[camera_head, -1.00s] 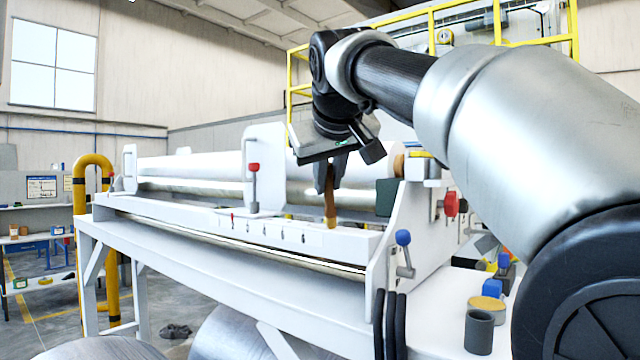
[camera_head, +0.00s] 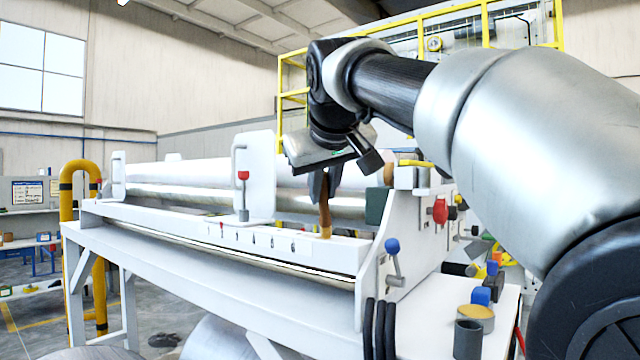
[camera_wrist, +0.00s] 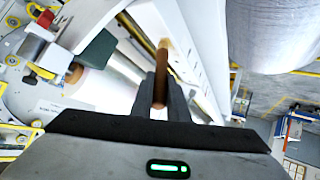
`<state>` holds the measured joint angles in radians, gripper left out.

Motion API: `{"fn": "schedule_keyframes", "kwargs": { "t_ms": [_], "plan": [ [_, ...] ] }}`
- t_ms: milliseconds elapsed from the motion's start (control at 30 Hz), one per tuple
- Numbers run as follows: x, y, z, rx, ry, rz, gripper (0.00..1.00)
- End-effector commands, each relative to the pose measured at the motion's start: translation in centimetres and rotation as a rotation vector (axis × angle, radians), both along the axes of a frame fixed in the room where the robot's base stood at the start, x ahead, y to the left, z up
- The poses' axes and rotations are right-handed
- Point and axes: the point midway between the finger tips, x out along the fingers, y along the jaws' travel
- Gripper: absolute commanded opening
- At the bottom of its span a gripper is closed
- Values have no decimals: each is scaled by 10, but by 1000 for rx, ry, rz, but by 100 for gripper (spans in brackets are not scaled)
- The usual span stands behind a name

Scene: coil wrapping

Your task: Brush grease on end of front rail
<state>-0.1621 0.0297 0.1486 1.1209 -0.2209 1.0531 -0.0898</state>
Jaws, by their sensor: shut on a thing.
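My gripper (camera_head: 325,180) is shut on a brush (camera_head: 325,212) with a brown handle, which points down with its tan end low over the white front beam of the machine. In the wrist view the brush (camera_wrist: 161,75) sits between the dark fingers (camera_wrist: 160,100). I cannot tell whether its tip touches the beam. The front rail (camera_head: 250,258) appears as a thin metallic bar along the machine's front, below the white beam (camera_head: 190,222). Its right end is near the white end plate (camera_head: 375,270). A round tin with a tan top (camera_head: 476,312) stands on the right-hand table.
A dark grey cup (camera_head: 468,338) and a blue item (camera_head: 482,295) stand near the tin. A blue-knobbed lever (camera_head: 393,258) and a red knob (camera_head: 440,211) stick out at the end plate. Black hoses (camera_head: 378,325) hang below. Large rollers (camera_head: 200,180) lie behind the beam.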

Motion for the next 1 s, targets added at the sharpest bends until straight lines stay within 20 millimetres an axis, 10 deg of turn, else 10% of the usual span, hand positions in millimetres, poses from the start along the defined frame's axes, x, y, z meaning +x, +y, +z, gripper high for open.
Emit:
{"fn": "schedule_keyframes", "kwargs": {
  "t_ms": [1000],
  "plan": [
    [37,48,2,-1,1,3,0]
  ]
}}
